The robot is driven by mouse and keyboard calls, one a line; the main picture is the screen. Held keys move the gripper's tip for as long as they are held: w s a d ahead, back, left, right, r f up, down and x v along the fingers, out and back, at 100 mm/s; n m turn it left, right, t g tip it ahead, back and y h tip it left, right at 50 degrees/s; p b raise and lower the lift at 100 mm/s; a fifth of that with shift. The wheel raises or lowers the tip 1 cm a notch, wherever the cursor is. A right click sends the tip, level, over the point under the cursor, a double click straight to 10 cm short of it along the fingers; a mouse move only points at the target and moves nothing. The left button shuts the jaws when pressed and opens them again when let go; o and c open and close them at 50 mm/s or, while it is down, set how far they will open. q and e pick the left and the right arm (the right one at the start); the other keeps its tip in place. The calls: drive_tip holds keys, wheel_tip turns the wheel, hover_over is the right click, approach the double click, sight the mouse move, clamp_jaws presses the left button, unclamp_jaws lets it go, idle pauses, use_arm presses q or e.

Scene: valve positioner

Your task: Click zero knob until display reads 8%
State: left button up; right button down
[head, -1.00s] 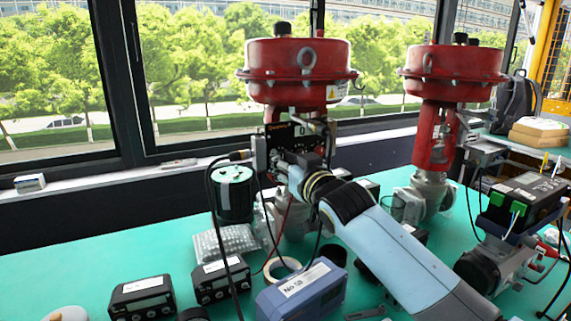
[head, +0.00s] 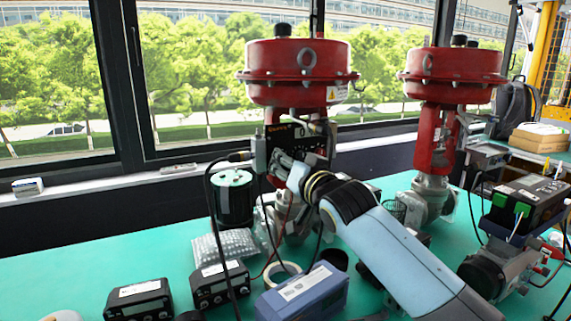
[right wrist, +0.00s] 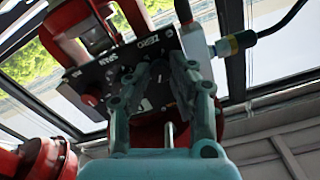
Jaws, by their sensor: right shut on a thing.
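The valve positioner's dark panel (head: 284,133) is mounted below the red actuator of the left valve. My right gripper (head: 284,172) is up against this panel in the head view. In the right wrist view, the panel (right wrist: 88,88) carries a ZERO label and a SPAN label. The two fingers of my right gripper (right wrist: 160,66) are closed in just below the ZERO label, shut on the zero knob, which they mostly hide. The display reading cannot be made out in either view. My left gripper is not in view.
A second red valve (head: 440,130) stands to the right. On the green table (head: 120,255) are a blue box (head: 303,295), black meters (head: 138,300), a bubble-wrapped item (head: 226,247) and a dark green cylinder (head: 234,195). A black cable hangs beside the panel.

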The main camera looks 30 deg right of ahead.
drive_tip(key=c, duration=1.2)
unclamp_jaws()
drive_tip(key=shift+o, duration=0.2)
drive_tip(key=s, duration=1.2)
drive_tip(key=shift+a, duration=0.35)
